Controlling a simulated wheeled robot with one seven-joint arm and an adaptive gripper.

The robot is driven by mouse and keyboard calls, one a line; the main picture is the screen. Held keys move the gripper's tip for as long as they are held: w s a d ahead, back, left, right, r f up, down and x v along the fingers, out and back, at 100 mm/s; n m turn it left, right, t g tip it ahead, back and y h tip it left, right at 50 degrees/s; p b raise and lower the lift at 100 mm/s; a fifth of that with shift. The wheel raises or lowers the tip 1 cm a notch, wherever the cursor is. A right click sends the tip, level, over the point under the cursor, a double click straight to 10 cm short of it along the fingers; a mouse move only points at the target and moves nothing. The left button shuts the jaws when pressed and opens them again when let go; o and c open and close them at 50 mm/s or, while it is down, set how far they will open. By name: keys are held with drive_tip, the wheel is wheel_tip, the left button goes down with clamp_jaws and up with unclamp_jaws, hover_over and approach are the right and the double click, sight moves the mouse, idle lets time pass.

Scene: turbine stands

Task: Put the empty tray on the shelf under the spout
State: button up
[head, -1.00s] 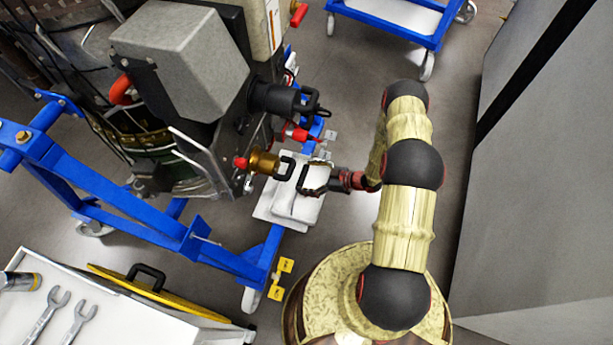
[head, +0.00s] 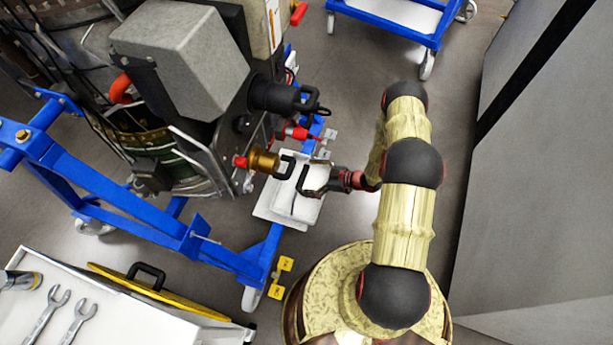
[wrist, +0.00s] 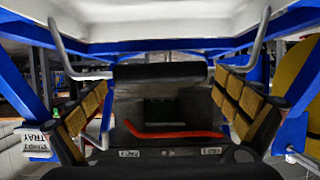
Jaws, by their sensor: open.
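A white, flat, empty-looking tray (head: 306,208) lies low beside the blue stand in the head view, over a white shelf surface (head: 268,212). I cannot tell their exact contact. The brass spout (head: 263,161), with a black loop at its end, sticks out just above and left of them. My gripper (head: 304,180) is over the white tray, right of the brass spout. In the wrist view my gripper (wrist: 165,105) has its padded fingers wide apart. A white surface with blue framing (wrist: 160,22) crosses the top there. I see nothing clearly held.
The turbine on its blue stand (head: 190,240) fills the left. A white bench (head: 120,325) with wrenches and a yellow lid (head: 150,292) is at lower left. A blue cart (head: 390,20) stands at the back. Grey cabinets (head: 545,200) bound the right. Floor between them is clear.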

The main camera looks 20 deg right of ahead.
drive_tip(key=shift+s+d, duration=0.1)
drive_tip(key=p+v, duration=0.1)
drive_tip(key=v, duration=0.5)
drive_tip(key=shift+s+d+r+p, duration=0.2)
drive_tip(key=shift+d+r+p, duration=0.05)
drive_tip(key=shift+p, duration=0.15)
idle(0.3)
idle(0.4)
